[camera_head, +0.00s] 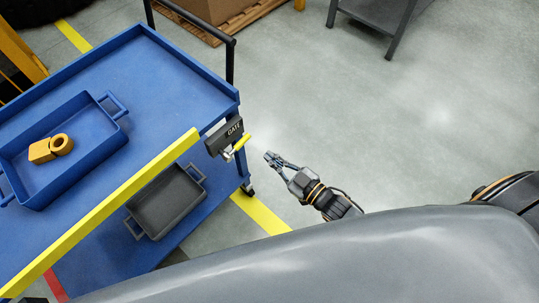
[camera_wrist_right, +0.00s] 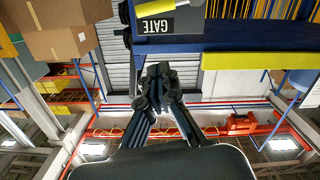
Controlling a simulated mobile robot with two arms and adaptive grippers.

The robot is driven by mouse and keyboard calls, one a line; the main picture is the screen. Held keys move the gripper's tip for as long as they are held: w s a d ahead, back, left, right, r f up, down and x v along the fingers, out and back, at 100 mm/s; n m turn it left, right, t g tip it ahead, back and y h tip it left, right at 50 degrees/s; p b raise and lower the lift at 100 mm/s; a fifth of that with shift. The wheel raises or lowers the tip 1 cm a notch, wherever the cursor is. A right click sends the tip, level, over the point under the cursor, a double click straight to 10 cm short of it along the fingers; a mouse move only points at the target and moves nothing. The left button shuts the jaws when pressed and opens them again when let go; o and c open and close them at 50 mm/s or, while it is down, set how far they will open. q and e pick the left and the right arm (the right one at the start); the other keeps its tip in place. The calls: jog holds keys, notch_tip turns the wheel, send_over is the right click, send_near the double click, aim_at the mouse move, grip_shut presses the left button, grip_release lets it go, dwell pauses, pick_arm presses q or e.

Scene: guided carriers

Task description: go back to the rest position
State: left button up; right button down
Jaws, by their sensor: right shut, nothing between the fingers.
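My right gripper (camera_head: 275,159) is shut and empty. It is to the right of the blue cart (camera_head: 165,70), apart from it, over open floor. In the right wrist view the gripper (camera_wrist_right: 158,72) shows with its fingers together. The dark box marked GATE (camera_head: 224,137) sits at the cart's corner, left of the gripper, with a yellow handle (camera_head: 243,142) on it; the GATE box also shows in the right wrist view (camera_wrist_right: 170,22). A yellow bar (camera_head: 110,208) runs along the cart's near side. My left gripper is not in view.
A blue tray (camera_head: 88,112) with yellow parts (camera_head: 50,148) stands on the cart's top. A dark grey tray (camera_head: 168,200) is on the lower shelf. A grey table (camera_head: 372,14) and a cardboard box on a pallet (camera_head: 232,28) stand at the back. The floor right of my gripper is clear.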

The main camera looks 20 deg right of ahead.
dwell(0.4)
jog(key=s+d+f+m+g+h, duration=0.1)
jog(key=s+d+f+g+h, duration=0.15)
jog(key=f, duration=0.55)
jog(key=s+d+f+m+g+h, duration=0.1)
jog(key=s+d+f, duration=0.2)
jog(key=f, duration=0.4)
jog(key=s+d+f+m+g+h, duration=0.2)
jog(key=s+f, duration=0.1)
jog(key=f, duration=0.5)
jog(key=s+d+f+m+g+h, duration=0.1)
jog(key=s+f+g, duration=0.3)
jog(key=s, duration=0.9)
jog(key=s+d+f+m+g+h, duration=0.1)
jog(key=s+f+g, duration=0.3)
jog(key=s+f, duration=0.6)
jog(key=s+h, duration=0.1)
jog(key=s, duration=0.2)
jog(key=shift+d+f+g, duration=0.35)
jog(key=shift+f, duration=0.05)
jog(key=shift+s, duration=0.1)
